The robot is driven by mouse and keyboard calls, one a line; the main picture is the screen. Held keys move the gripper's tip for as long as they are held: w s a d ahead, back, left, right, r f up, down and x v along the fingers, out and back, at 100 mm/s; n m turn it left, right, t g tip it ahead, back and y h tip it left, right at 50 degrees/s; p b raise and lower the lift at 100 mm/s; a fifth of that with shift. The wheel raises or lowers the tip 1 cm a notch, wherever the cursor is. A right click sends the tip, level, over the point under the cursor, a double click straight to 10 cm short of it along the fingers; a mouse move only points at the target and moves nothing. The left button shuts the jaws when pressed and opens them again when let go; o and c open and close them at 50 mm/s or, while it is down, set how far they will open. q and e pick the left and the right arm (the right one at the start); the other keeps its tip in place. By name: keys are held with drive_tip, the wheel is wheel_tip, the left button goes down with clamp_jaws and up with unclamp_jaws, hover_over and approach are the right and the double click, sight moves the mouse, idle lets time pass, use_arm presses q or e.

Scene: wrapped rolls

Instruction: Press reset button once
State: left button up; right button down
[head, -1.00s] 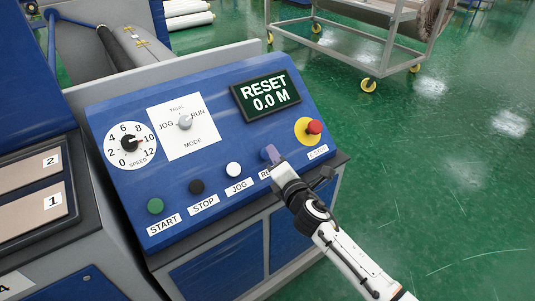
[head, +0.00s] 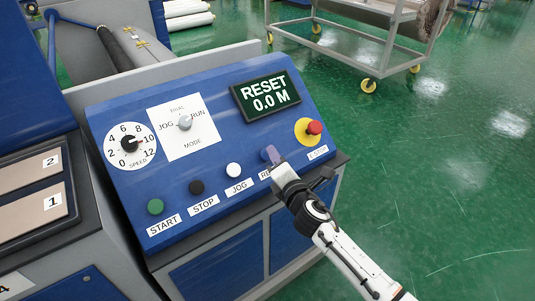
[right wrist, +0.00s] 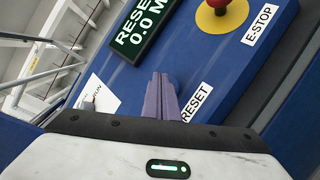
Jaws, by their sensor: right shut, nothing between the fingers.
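A blue sloped control panel (head: 205,140) carries a row of buttons. My right gripper (head: 269,153) is shut and empty, with its fingertips at the spot above the RESET label (right wrist: 196,103), which it partly covers in the head view. In the right wrist view the shut purple fingers (right wrist: 161,97) point at the panel. A blue round edge, the reset button (right wrist: 174,86), shows just right of the fingers and is mostly hidden behind them. I cannot tell whether they touch it. The display (head: 266,95) reads RESET 0.0 M. My left gripper is not in view.
The red E-stop (head: 314,128) on its yellow base sits right of my right gripper. White JOG (head: 233,170), black STOP (head: 196,187) and green START (head: 155,206) buttons lie to the left. A mode knob (head: 185,122) and speed dial (head: 129,144) sit higher. A wheeled cart (head: 345,62) stands behind.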

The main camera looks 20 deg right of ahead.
drive_tip(key=shift+f, duration=0.1)
idle(0.6)
drive_tip(key=shift+w+a+f+b, duration=0.1)
drive_tip(key=shift+w+f+b, duration=0.15)
drive_tip(key=shift+b, duration=0.15)
drive_tip(key=shift+w+a+f+b, duration=0.2)
drive_tip(key=shift+w+f+b, duration=0.3)
drive_tip(key=shift+f+b, duration=0.25)
idle(0.9)
drive_tip(key=shift+r, duration=0.2)
drive_tip(key=shift+s+d+r+p, duration=0.3)
drive_tip(key=shift+s+r+p, duration=0.55)
drive_tip(key=shift+p, duration=0.35)
drive_tip(key=shift+w, duration=0.1)
drive_tip(key=s+r+p, duration=0.1)
drive_tip(key=r+p, duration=0.1)
drive_tip(key=s+d+r+p, duration=0.1)
drive_tip(key=s+r+p, duration=0.1)
drive_tip(key=shift+p, duration=0.3)
